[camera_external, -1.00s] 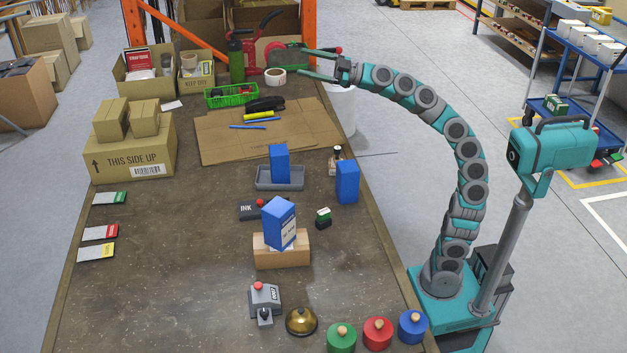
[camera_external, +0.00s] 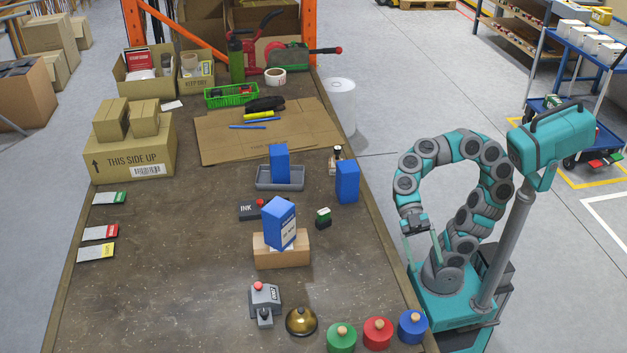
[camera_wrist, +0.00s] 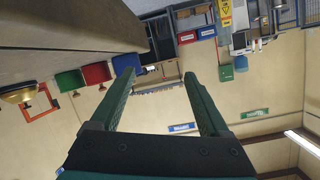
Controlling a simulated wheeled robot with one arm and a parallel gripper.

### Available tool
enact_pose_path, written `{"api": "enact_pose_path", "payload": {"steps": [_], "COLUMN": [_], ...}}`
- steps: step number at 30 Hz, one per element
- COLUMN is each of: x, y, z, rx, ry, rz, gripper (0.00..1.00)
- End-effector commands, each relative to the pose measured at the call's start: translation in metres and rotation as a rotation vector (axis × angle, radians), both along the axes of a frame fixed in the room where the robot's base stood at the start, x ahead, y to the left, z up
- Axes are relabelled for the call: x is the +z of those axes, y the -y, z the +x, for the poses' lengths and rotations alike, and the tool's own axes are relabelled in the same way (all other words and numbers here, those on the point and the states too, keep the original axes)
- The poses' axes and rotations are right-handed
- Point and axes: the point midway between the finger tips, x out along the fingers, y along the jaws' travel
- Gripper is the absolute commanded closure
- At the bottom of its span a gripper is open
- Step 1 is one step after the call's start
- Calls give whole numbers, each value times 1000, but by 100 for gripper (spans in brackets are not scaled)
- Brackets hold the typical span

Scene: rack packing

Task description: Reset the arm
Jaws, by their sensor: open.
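My gripper (camera_external: 422,252) hangs beside the table's right edge, just above my base, with my arm curled back over it. It is empty. In the wrist view my gripper (camera_wrist: 160,85) shows two green fingers spread apart with nothing between them. The wrist view looks out past the table side (camera_wrist: 60,60) into the room.
On the table (camera_external: 180,290) stand blue boxes, one in a grey tray (camera_external: 280,184), one on a cardboard box (camera_external: 281,256) and one (camera_external: 347,182) to the right. A bell (camera_external: 301,321) and green, red and blue knobbed pieces (camera_external: 377,332) line the near right edge.

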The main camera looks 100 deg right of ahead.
Motion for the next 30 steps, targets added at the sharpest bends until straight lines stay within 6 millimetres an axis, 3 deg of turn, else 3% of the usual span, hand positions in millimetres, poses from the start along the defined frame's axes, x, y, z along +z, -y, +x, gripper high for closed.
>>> {"api": "enact_pose_path", "payload": {"steps": [1, 5, 9, 12, 15, 20, 30], "x": [-26, -105, -175, -211, -233, -244, -245], "y": [-2, 20, 71, 116, 160, 208, 213], "z": [-21, -59, -80, -89, -90, -87, -87], "rx": [19, -47, -250, -445, -644, -880, -907], "ry": [-126, -464, -716, -828, -879, -890, -890], "rz": [-66, -330, -642, -845, -999, -1131, -1142], "gripper": [21, 21, 21, 21, 21, 21, 21]}}
